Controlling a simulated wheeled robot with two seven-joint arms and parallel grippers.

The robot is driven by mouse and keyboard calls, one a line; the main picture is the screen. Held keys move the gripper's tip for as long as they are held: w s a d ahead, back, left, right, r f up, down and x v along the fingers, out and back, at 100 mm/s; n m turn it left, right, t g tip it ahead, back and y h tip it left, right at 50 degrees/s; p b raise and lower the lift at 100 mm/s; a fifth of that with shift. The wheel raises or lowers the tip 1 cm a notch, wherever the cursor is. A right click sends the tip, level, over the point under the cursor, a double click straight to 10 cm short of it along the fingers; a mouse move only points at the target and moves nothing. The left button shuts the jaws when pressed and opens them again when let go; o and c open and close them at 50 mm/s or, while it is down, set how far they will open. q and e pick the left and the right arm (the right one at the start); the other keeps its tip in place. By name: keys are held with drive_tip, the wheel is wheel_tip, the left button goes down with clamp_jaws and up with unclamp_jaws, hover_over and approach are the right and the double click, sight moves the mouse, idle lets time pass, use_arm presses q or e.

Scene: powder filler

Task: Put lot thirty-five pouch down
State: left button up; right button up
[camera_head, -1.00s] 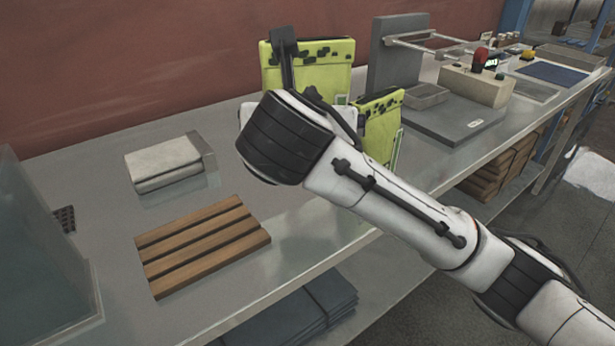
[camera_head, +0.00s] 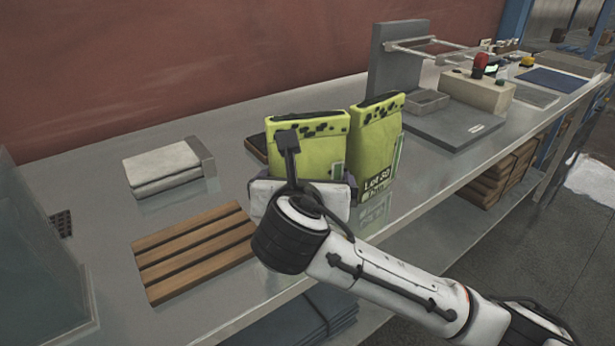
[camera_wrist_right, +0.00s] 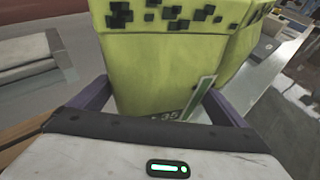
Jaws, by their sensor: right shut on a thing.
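The lot thirty-five pouch (camera_head: 312,132) is yellow-green with dark square marks along its top. It stands upright in my right gripper (camera_head: 302,190), which is shut on it. In the right wrist view the fingers (camera_wrist_right: 158,108) clasp both sides of the pouch (camera_wrist_right: 165,65), with part of a "35" label showing. My wrist hides its lower part in the head view, so I cannot tell whether it touches the bench. My left gripper is not in view.
A similar pouch (camera_head: 376,142) with a lot label stands close on the right. A slatted wooden rack (camera_head: 195,251) lies to the left, with a folded pale stack (camera_head: 162,168) behind it. A grey machine (camera_head: 445,125) stands farther right.

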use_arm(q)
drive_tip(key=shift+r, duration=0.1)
use_arm(e)
drive_tip(key=o, duration=0.9)
drive_tip(key=shift+f, duration=0.15)
use_arm(q)
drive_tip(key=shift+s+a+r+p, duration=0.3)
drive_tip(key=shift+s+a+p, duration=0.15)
drive_tip(key=shift+p, duration=0.65)
use_arm(e)
drive_tip(key=d+v, duration=0.1)
drive_tip(key=v, duration=1.1)
drive_tip(key=shift+a+r, duration=0.25)
drive_tip(key=shift+a, duration=0.2)
